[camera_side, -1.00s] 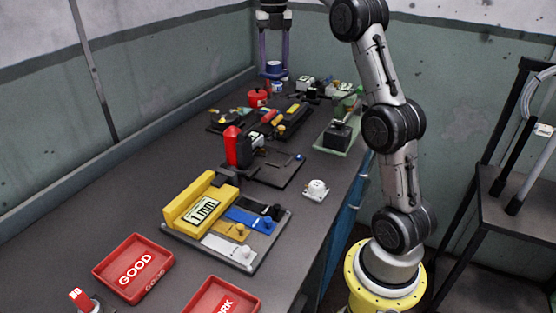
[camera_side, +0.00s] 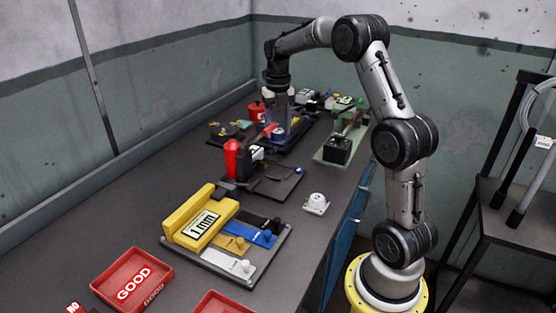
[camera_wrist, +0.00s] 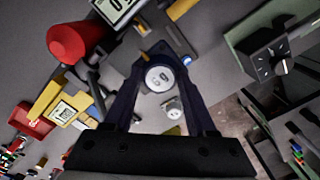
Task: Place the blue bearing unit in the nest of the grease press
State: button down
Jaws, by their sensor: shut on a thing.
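My gripper (camera_side: 278,128) is shut on the blue bearing unit (camera_side: 276,135), low over the dark fixtures in the middle of the bench. In the wrist view the unit's round pale face (camera_wrist: 159,78) shows between my fingertips (camera_wrist: 161,66). A device with a red cylinder (camera_side: 232,158) and a dark base plate (camera_side: 270,183) looks like the grease press. It stands nearer the side camera than my gripper, and its red cylinder is at upper left in the wrist view (camera_wrist: 75,42). I cannot make out its nest clearly. Whether the unit touches anything beneath is hidden.
A small white unit (camera_side: 316,203) sits on the bench right of the press. A yellow gauge fixture (camera_side: 199,219) and a red GOOD tray (camera_side: 132,281) lie nearer the camera. A green-based device with a black box (camera_side: 338,150) stands right of my gripper.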

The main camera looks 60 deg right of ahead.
notch_tip(320, 180, down, 11)
jog(key=shift+r, duration=0.1)
dwell(0.4)
jog(key=shift+c, duration=1)
grip_release()
jog(key=shift+f, duration=0.25)
notch_tip(320, 180, up, 12)
jog(key=shift+r, duration=0.2)
jog(key=shift+a, duration=0.1)
